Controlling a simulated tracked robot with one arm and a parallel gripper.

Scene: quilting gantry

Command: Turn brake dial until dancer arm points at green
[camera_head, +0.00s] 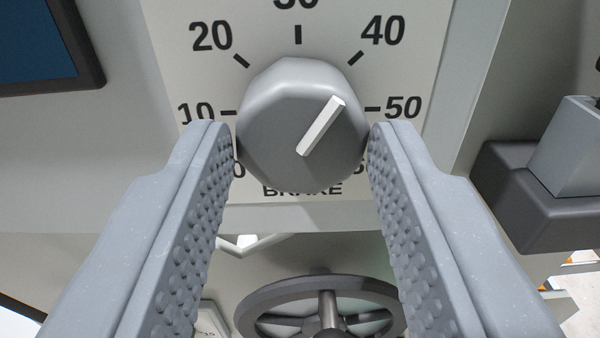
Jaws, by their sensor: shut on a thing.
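The brake dial (275,135) is a grey faceted knob with a raised white pointer bar. It sits on a white plate (400,70) with black numbers around it and the word BRAKE below. The pointer slants up and right, roughly toward the 40 mark. My gripper (303,140) has one finger on each side of the dial, and its fingertips are shut on the knob's left and right sides. The lower numbers on the plate are partly hidden by the fingers. The dancer arm and a green mark cannot be made out in this view.
A dark handwheel (322,290) stands below the plate, between my fingers. A grey block on a dark base (540,210) juts out at the right. A dark-framed blue screen (40,45) is at the upper left.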

